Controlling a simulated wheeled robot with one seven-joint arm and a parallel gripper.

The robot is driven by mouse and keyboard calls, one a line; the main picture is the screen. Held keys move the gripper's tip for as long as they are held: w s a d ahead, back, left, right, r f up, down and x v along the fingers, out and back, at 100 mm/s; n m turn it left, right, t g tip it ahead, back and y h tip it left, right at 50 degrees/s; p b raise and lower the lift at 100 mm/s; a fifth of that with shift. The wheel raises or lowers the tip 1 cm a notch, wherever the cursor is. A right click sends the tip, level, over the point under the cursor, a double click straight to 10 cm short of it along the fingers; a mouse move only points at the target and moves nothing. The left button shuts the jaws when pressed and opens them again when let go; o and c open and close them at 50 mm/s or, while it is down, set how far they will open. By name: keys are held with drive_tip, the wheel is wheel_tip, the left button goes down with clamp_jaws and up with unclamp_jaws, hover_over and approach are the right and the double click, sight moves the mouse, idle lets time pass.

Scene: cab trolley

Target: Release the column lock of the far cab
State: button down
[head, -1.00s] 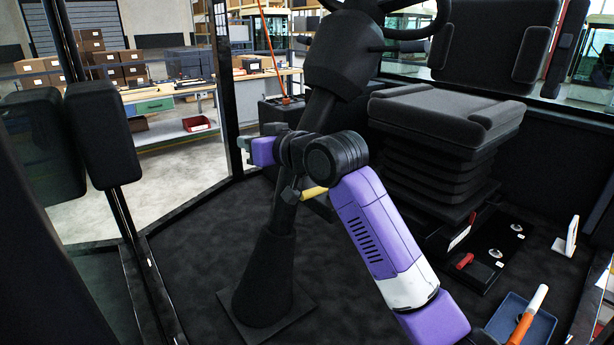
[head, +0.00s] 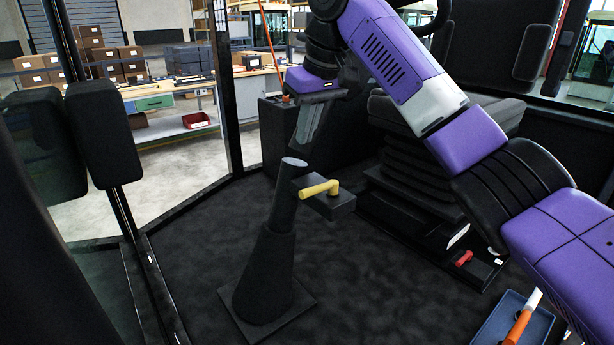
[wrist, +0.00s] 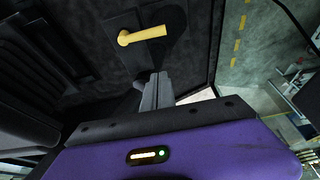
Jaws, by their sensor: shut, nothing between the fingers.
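The yellow lock lever (head: 319,189) sits on a dark bracket (head: 332,206) at the right side of the black steering column (head: 266,262). The lever lies roughly level, pointing left toward the column. In the wrist view the lever (wrist: 142,36) shows whole, beyond my fingertips and apart from them.
The black seat base (head: 410,185) stands right of the lever. A blue tray (head: 490,325) with an orange-handled tool (head: 522,322) lies at the lower right, near a red handle (head: 464,258). The dark floor is clear around the column foot. Glass and a post bound the left.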

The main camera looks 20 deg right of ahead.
sight(319, 192)
wheel_tip(319, 192, down, 10)
drive_tip(key=p, duration=0.2)
drive_tip(key=shift+s, duration=0.2)
idle(0.5)
drive_tip(key=shift+d+p, duration=0.1)
drive_tip(key=shift+p, duration=0.35)
